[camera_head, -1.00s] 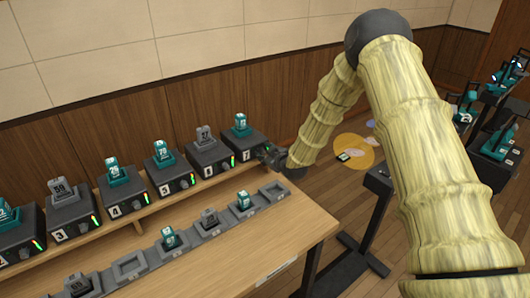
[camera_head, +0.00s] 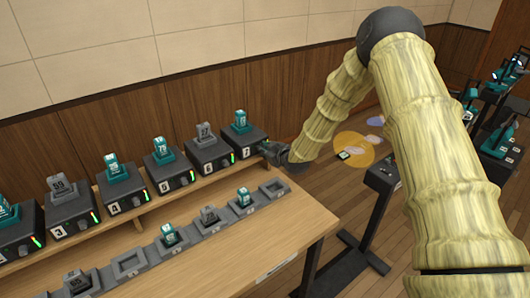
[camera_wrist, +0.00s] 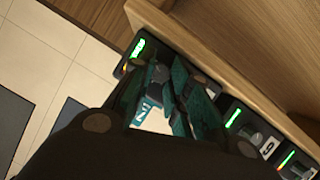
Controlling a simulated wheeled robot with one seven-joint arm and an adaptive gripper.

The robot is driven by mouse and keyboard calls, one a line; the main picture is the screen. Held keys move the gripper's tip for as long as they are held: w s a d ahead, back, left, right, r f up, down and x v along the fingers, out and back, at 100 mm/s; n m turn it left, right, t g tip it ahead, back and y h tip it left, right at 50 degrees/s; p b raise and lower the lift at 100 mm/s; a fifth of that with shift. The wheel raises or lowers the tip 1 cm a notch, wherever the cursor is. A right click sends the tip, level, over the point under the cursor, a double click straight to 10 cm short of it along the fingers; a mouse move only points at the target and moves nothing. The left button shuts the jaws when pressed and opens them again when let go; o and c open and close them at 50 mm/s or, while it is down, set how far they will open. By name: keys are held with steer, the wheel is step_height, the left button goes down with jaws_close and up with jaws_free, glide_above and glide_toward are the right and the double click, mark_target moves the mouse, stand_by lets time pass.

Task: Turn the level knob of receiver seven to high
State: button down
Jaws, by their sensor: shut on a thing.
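Receiver seven (camera_head: 240,141) is a dark box at the right end of the row, with a teal handset (camera_head: 240,122) standing on it. My gripper (camera_head: 268,149) is at the right part of this front. In the wrist view, my gripper (camera_wrist: 160,85) has its teal fingers closed around the level knob (camera_wrist: 157,74). A lit green bar (camera_wrist: 138,48) is beside the knob. The fingers partly cover the knob, so its pointer cannot be read.
Receiver six (camera_head: 205,155) stands close on the left, with other receivers further along the wooden shelf. A grey charging strip (camera_head: 130,265) with several handsets lies in front on the table (camera_head: 225,262). A dark stand (camera_head: 382,178) is to the right.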

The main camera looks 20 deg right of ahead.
steer(key=shift+d+m+g+y+b, duration=0.2)
steer(key=shift+m+g+y+b, duration=0.1)
steer(key=shift+m+y+b, duration=0.8)
steer(key=c, duration=1.3)
jaws_free()
steer(key=v, duration=1.2)
steer(key=shift+a+r, duration=0.1)
steer(key=shift+r, duration=0.1)
